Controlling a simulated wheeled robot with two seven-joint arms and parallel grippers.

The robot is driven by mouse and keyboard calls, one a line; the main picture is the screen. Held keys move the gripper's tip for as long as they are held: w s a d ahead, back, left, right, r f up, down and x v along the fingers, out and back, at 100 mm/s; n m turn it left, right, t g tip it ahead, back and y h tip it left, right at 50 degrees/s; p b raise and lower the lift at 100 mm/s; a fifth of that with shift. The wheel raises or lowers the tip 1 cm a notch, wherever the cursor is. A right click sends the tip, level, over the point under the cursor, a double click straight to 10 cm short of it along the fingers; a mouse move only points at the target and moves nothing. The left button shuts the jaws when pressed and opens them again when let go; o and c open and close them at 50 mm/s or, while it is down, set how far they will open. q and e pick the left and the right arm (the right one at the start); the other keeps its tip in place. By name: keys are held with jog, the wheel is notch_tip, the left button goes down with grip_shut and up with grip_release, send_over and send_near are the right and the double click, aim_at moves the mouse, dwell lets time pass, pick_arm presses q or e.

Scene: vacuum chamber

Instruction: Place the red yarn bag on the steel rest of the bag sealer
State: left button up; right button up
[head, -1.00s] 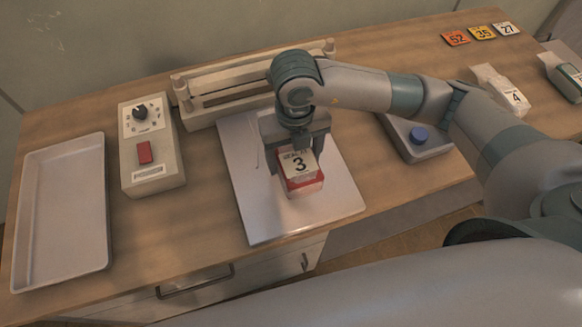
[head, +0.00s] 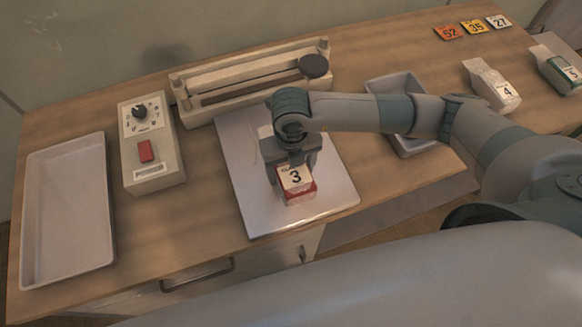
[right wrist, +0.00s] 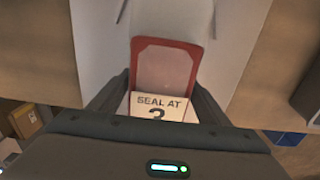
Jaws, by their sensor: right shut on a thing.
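The red yarn bag (head: 300,196) carries a white tag reading 3 and is over the steel rest (head: 335,200), the pale plate in front of the bag sealer (head: 250,75). I cannot tell whether the bag touches the plate. My right gripper (head: 290,165) points down, shut on the bag's tagged top end. In the right wrist view, the bag (right wrist: 165,68) shows a red border around a pale panel, with a "SEAL AT 3" tag between the fingers. My left gripper is not in view.
A control box (head: 150,160) with a dial and red switch and an empty white tray (head: 65,215) stand at left. A grey tray (head: 395,88) lies behind my right arm. Bag 4 (head: 490,85), bag 5 (head: 560,70) and numbered cards (head: 475,26) are at right.

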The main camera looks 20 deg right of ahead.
jog(key=shift+f, duration=0.25)
jog(key=shift+f, duration=0.15)
jog(key=o, duration=1.3)
jog(key=shift+r+b, duration=0.4)
jog(key=shift+r, duration=0.2)
notch_tip(320, 180, up, 10)
jog(key=b, duration=0.3)
jog(key=shift+f+b, duration=0.25)
jog(key=shift+b, duration=0.05)
jog(key=shift+r, duration=0.8)
